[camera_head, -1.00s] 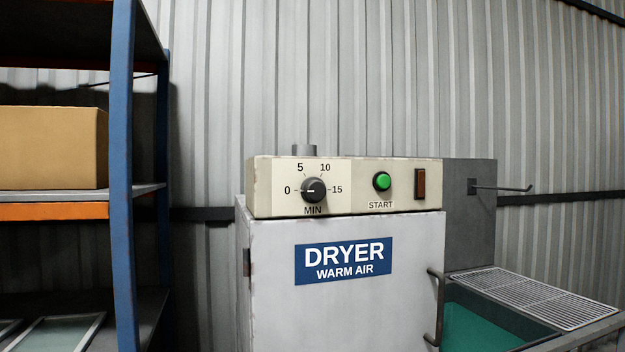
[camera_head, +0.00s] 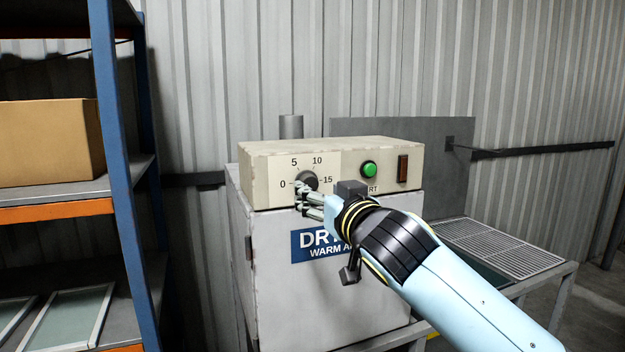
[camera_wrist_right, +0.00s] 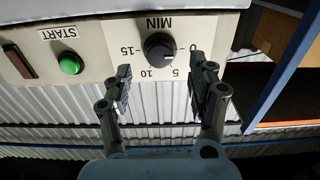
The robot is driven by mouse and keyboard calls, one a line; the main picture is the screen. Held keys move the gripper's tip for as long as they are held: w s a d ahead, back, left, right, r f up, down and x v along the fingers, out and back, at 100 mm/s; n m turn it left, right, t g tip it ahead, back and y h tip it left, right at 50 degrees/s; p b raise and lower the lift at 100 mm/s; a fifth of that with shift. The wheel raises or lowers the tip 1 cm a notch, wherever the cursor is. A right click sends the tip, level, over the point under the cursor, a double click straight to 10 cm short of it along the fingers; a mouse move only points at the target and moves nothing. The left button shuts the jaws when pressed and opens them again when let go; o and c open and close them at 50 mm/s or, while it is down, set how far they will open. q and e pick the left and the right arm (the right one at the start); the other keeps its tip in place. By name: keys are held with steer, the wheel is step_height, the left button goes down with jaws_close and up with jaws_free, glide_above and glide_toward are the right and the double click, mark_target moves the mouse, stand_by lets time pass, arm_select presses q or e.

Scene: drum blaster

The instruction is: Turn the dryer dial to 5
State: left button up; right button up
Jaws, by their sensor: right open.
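The dryer dial (camera_head: 307,181) is a round black knob on the cream control panel of the dryer (camera_head: 280,265). Its scale reads 0, 5, 10 and 15. My right gripper (camera_head: 304,200) is just in front of and below the dial, and its fingers hide the MIN label in the head view. The right wrist view is upside down and shows the dial (camera_wrist_right: 158,46) beyond the open fingers (camera_wrist_right: 162,84), roughly centred between them and apart from both. My left gripper is not in view.
A green start button (camera_head: 369,169) and a dark red-brown switch (camera_head: 403,168) sit right of the dial. A blue-framed shelf (camera_head: 118,200) with a cardboard box (camera_head: 48,140) stands left. A metal grating (camera_head: 500,246) lies right of the dryer.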

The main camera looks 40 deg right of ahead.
mark_target(310, 185)
steer(key=shift+p+x, duration=0.55)
steer(key=shift+x, duration=1.7)
steer(key=c, duration=1.1)
steer(key=shift+a+m+b, duration=0.1)
steer(key=shift+m+b, duration=4.4)
steer(key=shift+m, duration=1.3)
steer(key=shift+c, duration=0.2)
